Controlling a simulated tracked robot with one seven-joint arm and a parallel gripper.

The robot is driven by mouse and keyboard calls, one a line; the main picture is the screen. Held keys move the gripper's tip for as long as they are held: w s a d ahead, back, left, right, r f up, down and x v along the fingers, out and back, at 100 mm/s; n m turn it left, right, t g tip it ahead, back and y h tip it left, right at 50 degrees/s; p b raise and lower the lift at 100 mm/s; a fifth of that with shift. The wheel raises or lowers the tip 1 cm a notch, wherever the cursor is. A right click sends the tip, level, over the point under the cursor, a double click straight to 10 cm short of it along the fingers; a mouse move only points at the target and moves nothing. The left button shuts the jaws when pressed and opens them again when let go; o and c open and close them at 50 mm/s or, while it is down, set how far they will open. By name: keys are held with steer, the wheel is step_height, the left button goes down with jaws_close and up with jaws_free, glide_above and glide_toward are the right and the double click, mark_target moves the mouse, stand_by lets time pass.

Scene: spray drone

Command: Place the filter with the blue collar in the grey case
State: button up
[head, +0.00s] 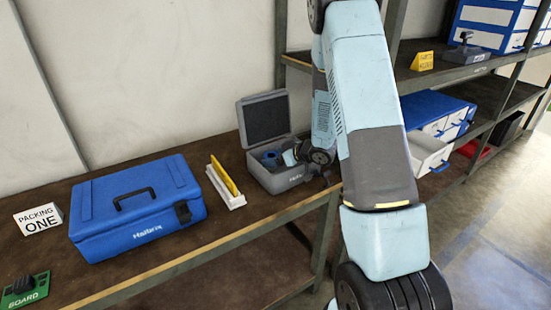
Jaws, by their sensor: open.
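The grey case (278,182) stands open on the bench, its lid (264,118) raised against the wall. A small dark-blue part (271,158) shows inside the case; it looks like the blue collar of the filter, but the rest of its shape is hard to make out. My gripper (299,154) is at the right side of the case opening, close to the blue part. It is open; its fingertips are small and partly hidden by the arm and wrist, and I cannot tell whether they touch anything.
A closed blue case (135,210) and a white holder (228,190) with a yellow panel stand left of the grey case. A "PACKING ONE" sign (38,219) and a green "BOARD" block (25,292) are farther left. Shelves (450,72) with drawer boxes stand right. My arm crosses the middle.

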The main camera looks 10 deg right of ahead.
steer(key=v, duration=1.2)
steer(key=s+d+r+m+t+h, duration=0.1)
steer(key=s+d+r+m+h, duration=0.15)
steer(key=r, duration=0.35)
steer(key=s+d+r+m+h, duration=0.1)
steer(key=r+h, duration=0.3)
steer(key=r, duration=0.2)
steer(key=s+d+r+m+t+h, duration=0.1)
steer(key=r+m+h, duration=0.15)
steer(key=r, duration=0.35)
steer(key=s+a+r+m+g, duration=0.1)
steer(key=s+a+r+g, duration=0.1)
steer(key=s, duration=1)
steer(key=s+a+r+m+g, duration=0.1)
steer(key=s+a+r+g, duration=0.2)
steer(key=s, duration=0.9)
steer(key=a+r, duration=0.1)
steer(key=a, duration=0.2)
steer(key=shift+s+a+r+y, duration=0.35)
steer(key=shift+a+y, duration=0.05)
